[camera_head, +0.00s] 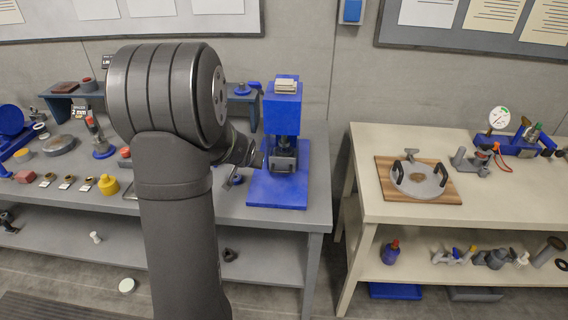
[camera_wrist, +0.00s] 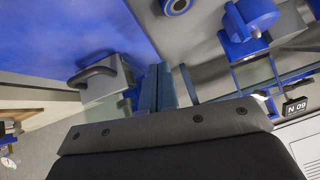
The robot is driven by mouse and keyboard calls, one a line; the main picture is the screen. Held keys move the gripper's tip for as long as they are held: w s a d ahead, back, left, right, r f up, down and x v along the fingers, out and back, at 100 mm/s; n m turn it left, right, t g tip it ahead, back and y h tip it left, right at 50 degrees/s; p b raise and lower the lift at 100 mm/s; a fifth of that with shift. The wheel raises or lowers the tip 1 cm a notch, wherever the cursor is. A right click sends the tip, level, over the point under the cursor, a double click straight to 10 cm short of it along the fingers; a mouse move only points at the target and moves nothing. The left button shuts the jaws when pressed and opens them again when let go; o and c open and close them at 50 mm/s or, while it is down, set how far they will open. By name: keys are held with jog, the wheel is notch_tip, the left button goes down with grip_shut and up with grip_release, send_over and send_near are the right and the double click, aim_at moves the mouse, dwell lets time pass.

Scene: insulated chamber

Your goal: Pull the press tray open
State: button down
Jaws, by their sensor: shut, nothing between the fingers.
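The blue press (camera_head: 283,105) stands on a blue base plate (camera_head: 277,194) near the right end of the grey bench. Its grey press tray (camera_head: 284,160) sits low in the press; how far in it sits I cannot tell. My gripper (camera_head: 257,160) is just left of the tray, partly hidden by my arm. In the wrist view my gripper (camera_wrist: 158,72) is shut and empty. The grey tray block (camera_wrist: 108,82) with a dark bar handle (camera_wrist: 92,74) shows left of the fingers, apart from them. The blue base plate (camera_wrist: 85,30) fills the upper left.
A small dark part (camera_head: 234,179) lies left of the base plate. A beige table (camera_head: 375,205) with a round grey dish (camera_head: 418,180) stands right, across a gap.

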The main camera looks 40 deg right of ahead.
jog(key=s+d+r+g+y, duration=0.2)
jog(key=s+d+r+g, duration=0.2)
jog(key=s+d+r, duration=0.35)
jog(key=shift+n, duration=0.3)
jog(key=x, duration=1)
jog(key=shift+s+d+f, duration=0.2)
jog(key=shift+f, duration=0.25)
jog(key=s+a, duration=0.8)
jog(key=shift+s+a, duration=0.4)
jog(key=v, duration=1)
jog(key=shift+d, duration=0.15)
